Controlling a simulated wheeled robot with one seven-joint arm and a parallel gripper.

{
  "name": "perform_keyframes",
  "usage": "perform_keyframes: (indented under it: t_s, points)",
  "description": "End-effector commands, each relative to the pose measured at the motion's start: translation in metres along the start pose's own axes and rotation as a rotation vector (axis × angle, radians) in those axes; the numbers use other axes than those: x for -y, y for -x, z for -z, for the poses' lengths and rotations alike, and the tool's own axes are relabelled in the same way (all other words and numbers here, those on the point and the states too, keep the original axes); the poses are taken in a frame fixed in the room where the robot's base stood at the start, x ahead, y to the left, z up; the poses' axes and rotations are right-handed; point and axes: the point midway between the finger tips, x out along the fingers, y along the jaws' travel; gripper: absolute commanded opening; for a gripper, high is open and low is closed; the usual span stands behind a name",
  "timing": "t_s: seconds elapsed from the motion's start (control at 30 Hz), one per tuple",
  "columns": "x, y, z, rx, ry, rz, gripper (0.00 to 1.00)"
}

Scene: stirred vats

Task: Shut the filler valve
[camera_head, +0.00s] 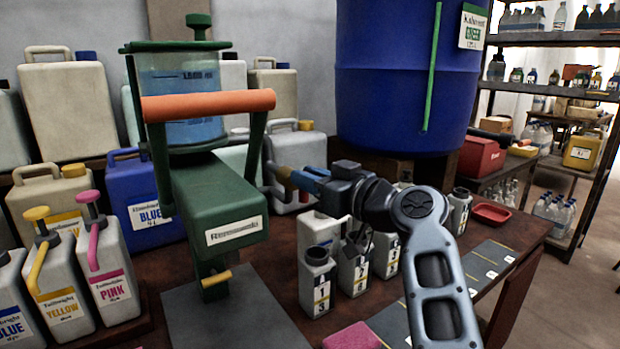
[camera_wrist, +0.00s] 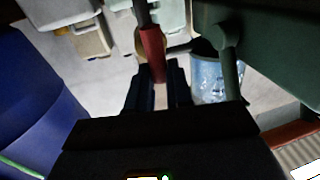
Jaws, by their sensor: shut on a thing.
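The green filler (camera_head: 215,205) stands on the bench with a clear vessel of blue liquid (camera_head: 190,95) on top and a long orange bar across its front. My gripper (camera_head: 285,176) is at its right side, reaching in from the right. In the wrist view my gripper (camera_wrist: 157,83) is shut on a red lever (camera_wrist: 152,55) with a dark stem, which I take to be the filler valve's lever. The lever's lower end is between the fingers. In the head view my gripper mostly hides the lever. I cannot tell the valve's position.
A large blue vat (camera_head: 405,70) stands behind my arm. Dye jugs, one marked pink (camera_head: 108,265), are at the left. Several small numbered bottles (camera_head: 317,285) stand below my gripper. A pink block (camera_head: 352,337) lies at the front. Pale jugs line the back.

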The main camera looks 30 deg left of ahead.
Motion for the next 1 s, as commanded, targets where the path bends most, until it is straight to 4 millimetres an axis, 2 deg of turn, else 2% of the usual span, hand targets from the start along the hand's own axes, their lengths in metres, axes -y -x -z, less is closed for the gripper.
perform_keyframes:
  t_s: [0.37, 1.0]
  points:
    - [-0.002, 0.001, -0.003, -0.02, -0.098, 0.0, 0.0]
    - [-0.013, 0.003, -0.009, -0.13, -0.659, 0.0, 0.0]
